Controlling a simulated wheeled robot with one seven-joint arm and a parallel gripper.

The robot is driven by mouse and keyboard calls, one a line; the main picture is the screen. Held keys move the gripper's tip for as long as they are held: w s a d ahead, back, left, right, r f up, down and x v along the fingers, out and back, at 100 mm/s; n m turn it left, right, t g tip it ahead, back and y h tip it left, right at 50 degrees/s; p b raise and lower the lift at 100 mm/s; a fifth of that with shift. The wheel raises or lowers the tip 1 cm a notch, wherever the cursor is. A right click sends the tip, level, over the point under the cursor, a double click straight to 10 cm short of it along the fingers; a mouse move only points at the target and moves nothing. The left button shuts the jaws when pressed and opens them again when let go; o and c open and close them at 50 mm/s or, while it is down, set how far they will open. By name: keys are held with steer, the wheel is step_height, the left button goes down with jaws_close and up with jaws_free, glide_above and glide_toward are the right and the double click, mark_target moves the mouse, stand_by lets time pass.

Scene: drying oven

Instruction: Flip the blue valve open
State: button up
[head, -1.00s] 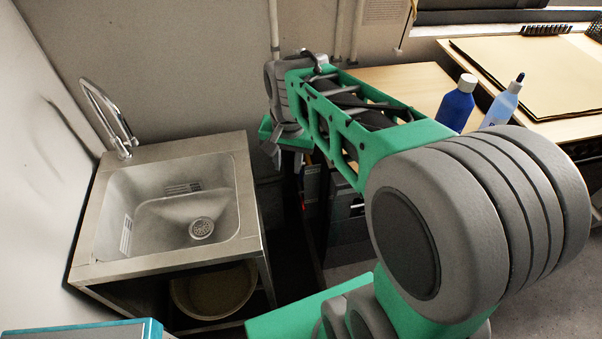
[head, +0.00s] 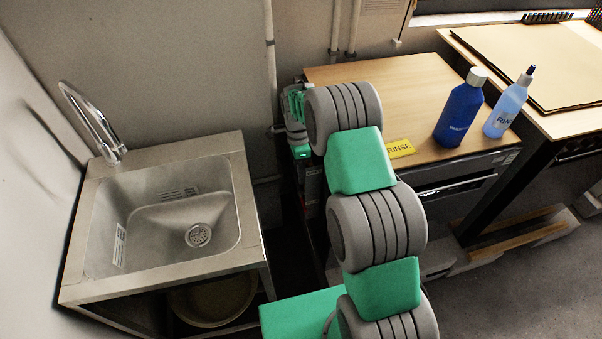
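I cannot make out a blue valve in the head view; it may be hidden by my arm or gripper. My gripper (head: 291,126) is at the far end of my arm, close to the wall beside a thin vertical pipe (head: 270,62), between the sink and the wooden bench. It is seen from behind and above and partly covered by my arm, so its fingertips and anything between them cannot be made out. A small grey fitting shows at the pipe's lower part, by the gripper; whether they touch is unclear.
A steel sink (head: 93,255) with a curved tap (head: 95,125) stands at left, with a round basin (head: 212,300) below. The wooden bench (head: 400,84) holds a blue bottle (head: 459,112), a pale blue rinse bottle (head: 508,107) and a yellow RINSE label (head: 400,148).

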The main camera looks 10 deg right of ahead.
steer(key=shift+s+f, duration=0.1)
steer(key=shift+f, duration=0.45)
jaws_close()
stand_by(1.0)
